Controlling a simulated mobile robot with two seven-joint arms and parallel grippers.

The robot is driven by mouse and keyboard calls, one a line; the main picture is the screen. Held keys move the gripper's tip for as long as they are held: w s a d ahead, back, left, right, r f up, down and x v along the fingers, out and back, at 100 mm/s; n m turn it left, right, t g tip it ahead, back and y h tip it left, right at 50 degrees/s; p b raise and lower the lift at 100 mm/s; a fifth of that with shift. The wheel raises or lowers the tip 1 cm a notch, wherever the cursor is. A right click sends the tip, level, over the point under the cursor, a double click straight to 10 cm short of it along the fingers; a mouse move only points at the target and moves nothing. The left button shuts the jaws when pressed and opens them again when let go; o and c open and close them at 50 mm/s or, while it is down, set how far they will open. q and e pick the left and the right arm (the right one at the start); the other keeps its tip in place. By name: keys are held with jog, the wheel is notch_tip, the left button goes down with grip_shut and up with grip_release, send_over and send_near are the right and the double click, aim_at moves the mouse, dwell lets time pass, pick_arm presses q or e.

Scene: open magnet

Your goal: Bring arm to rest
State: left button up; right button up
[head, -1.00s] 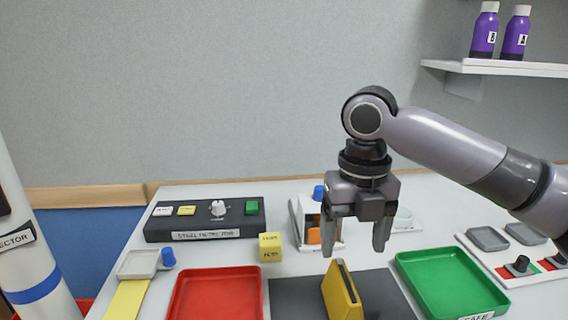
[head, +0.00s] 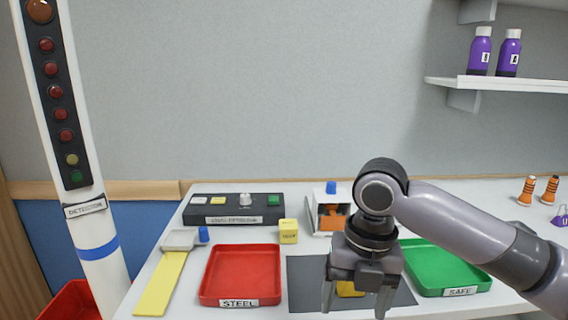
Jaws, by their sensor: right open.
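My right gripper (head: 356,300) is open and points down over the dark mat (head: 305,275) at the table's front. A yellow object (head: 350,289) is partly hidden behind its fingers. I cannot tell from this view whether the fingers touch it. My right arm comes in from the right edge, across the right part of the table. My left gripper is not in view.
A red tray marked STEEL (head: 241,272) lies left of the mat, a green tray marked SAFE (head: 447,266) right. Behind are a black steel detector box (head: 233,209) and a yellow cube (head: 288,231). A white detector post (head: 100,258) stands left. A shelf (head: 500,84) holds purple bottles.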

jog(key=s+a+f+m+t+y, duration=0.1)
jog(key=s+a+f+m+y, duration=0.1)
jog(key=s+f+m, duration=0.4)
jog(key=s+a+f+m+t+y, duration=0.1)
jog(key=s+a+f+m+y, duration=0.2)
jog(key=f+m, duration=0.55)
jog(key=s+d+f+m+t+h, duration=0.1)
jog(key=s+d+f+m+h, duration=0.25)
jog(key=s+d+m, duration=0.45)
jog(key=s+d+f+m+t+h, duration=0.15)
jog(key=s+d+f+m, duration=0.35)
jog(key=d+m, duration=0.5)
jog(key=w+a+f+t+y, duration=0.1)
jog(key=w+a+f+t, duration=0.2)
jog(key=w+f+t, duration=0.2)
jog(key=shift+w+a+f+t, duration=0.2)
jog(key=shift+w+f+t, duration=0.25)
jog(key=shift+f, duration=0.7)
jog(key=shift+s, duration=0.1)
